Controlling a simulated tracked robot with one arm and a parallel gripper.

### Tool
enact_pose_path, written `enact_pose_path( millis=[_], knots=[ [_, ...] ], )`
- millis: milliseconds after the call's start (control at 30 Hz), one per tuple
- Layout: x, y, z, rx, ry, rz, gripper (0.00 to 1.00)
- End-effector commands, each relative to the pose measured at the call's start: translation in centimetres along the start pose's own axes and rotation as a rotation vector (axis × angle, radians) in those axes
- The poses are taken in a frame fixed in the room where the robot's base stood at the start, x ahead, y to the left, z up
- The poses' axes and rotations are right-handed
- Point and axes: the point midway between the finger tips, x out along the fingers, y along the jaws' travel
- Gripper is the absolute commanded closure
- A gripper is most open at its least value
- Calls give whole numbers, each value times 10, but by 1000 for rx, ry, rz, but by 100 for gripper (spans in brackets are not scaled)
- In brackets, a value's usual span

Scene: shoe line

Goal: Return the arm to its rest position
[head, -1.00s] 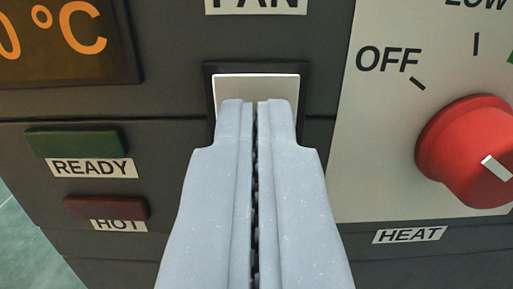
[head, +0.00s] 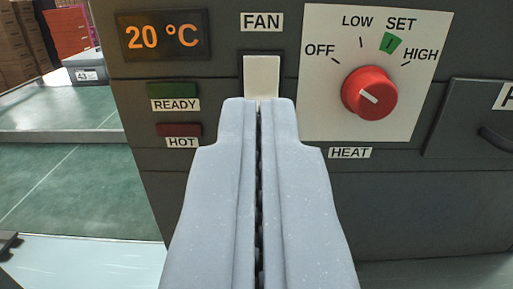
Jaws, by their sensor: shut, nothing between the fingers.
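My gripper (head: 260,104) is shut and empty, its two pale grey fingers pressed together in the middle of the head view. It points at a dark grey machine panel (head: 225,75). Its tips overlap the lower part of the white FAN switch (head: 262,75) in the picture and appear to stand off from the panel. The rest position itself cannot be made out in this view.
Right of the switch is a red HEAT knob (head: 369,93), its white mark pointing up-left toward OFF. A display (head: 163,36) reads 20 °C. Green READY (head: 173,90) and red HOT (head: 179,130) lamps look unlit.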

Motion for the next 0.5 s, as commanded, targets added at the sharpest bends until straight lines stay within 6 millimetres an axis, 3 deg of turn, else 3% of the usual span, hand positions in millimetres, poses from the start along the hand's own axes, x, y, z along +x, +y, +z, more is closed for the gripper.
enact_pose_path(
  millis=[500],
  knots=[
    [-6,2,-2,0,0,2,100]
  ],
)
